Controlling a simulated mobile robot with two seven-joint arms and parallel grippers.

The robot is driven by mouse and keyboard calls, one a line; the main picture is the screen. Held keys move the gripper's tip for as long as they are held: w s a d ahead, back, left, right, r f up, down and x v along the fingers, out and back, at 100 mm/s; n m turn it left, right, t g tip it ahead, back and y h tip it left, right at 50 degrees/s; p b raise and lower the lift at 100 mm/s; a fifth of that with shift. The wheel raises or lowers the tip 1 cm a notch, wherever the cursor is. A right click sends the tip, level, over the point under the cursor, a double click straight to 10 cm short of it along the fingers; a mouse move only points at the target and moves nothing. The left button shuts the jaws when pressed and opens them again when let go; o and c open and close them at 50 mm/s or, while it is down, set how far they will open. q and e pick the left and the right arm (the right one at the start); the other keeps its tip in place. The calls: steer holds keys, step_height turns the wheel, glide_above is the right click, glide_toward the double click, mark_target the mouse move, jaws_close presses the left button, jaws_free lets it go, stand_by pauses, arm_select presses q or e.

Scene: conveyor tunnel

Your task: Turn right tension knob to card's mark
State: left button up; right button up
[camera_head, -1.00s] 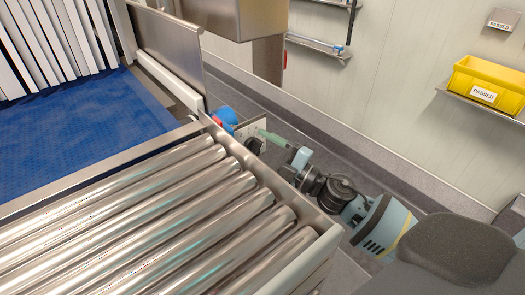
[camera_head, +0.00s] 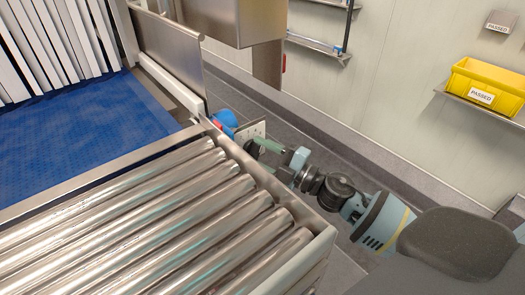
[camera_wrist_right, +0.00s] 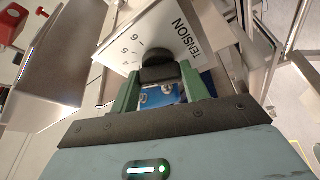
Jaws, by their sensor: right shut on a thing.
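The tension knob (camera_wrist_right: 158,72) is black and sits on a pale plate (camera_wrist_right: 125,42) printed "TENSION", with a numbered scale where 4, 5 and 6 can be read. My right gripper (camera_wrist_right: 157,88) has its two green fingers on either side of the knob, shut on it. The knob's pointer cannot be made out. In the head view, my right gripper (camera_head: 262,146) is at the plate (camera_head: 252,131) beyond the roller bed's corner; the knob is mostly hidden there. My left gripper is out of view.
The steel roller bed (camera_head: 150,215) and blue belt (camera_head: 80,135) lie left of my right arm. A blue round part (camera_head: 225,118) is close beside the plate. A yellow "PASSED" bin (camera_head: 485,85) sits on a wall shelf. Floor is clear between arm and wall.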

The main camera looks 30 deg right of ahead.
steer(key=shift+r+n+g+p, duration=0.35)
steer(key=shift+n+g+p, duration=0.05)
steer(key=shift+n+p, duration=1.3)
steer(key=shift+n+g+h+p, duration=0.3)
steer(key=shift+n+g+p, duration=0.1)
steer(key=shift+p, duration=0.05)
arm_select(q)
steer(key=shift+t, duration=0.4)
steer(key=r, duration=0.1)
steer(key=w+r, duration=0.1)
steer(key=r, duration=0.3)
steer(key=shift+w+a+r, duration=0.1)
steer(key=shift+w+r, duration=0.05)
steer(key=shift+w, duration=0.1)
arm_select(e)
steer(key=shift+f, duration=0.15)
steer(key=shift+f+n, duration=0.1)
steer(key=shift+n, duration=0.2)
steer(key=o, duration=0.9)
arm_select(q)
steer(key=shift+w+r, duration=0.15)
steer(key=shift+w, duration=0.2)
arm_select(e)
steer(key=shift+o, duration=0.4)
